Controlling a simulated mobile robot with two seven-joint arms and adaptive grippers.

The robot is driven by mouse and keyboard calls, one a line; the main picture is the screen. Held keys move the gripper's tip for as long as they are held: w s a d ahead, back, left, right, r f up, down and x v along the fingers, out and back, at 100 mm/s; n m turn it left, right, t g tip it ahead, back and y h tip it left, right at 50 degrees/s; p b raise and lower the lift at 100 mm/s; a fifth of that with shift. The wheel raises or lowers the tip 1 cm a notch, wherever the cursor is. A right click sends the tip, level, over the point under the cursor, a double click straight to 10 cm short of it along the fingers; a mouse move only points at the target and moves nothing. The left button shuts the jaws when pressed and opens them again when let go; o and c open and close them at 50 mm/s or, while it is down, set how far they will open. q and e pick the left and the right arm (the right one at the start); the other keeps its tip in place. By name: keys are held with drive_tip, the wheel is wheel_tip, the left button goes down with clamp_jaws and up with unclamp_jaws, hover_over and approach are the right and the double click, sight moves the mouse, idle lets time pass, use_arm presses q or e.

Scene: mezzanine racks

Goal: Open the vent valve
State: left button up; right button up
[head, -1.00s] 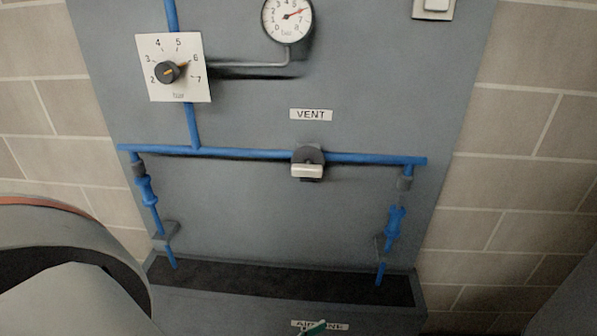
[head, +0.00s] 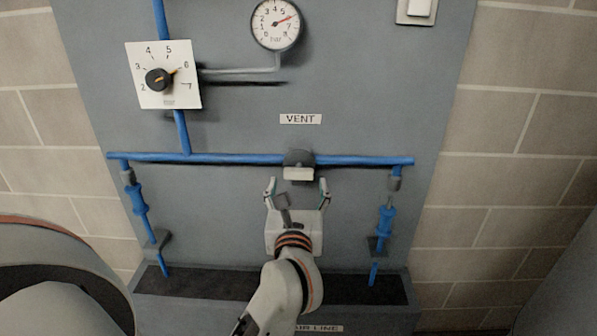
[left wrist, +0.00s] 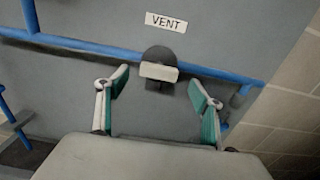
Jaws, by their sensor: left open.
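The vent valve has a dark round body (head: 299,157) on the blue pipe and a pale handle (head: 298,174) lying level, under the VENT label (head: 300,119). My left gripper (head: 296,184) is open just below the handle, one finger on each side of it, with nothing held. In the left wrist view the handle (left wrist: 158,72) shows between and beyond the two open fingers (left wrist: 158,88); I see no contact. My right gripper is in neither view.
A dial gauge (head: 276,24) and a regulator knob (head: 158,79) are above on the grey panel. Blue hose fittings hang at left (head: 139,199) and right (head: 386,221). A dark trough (head: 230,284) runs along the bottom. The panel around the valve is clear.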

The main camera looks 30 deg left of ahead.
sight(298, 175)
use_arm(q)
drive_tip(key=x, duration=0.6)
drive_tip(key=shift+w+a, duration=0.25)
drive_tip(key=c, duration=1.1)
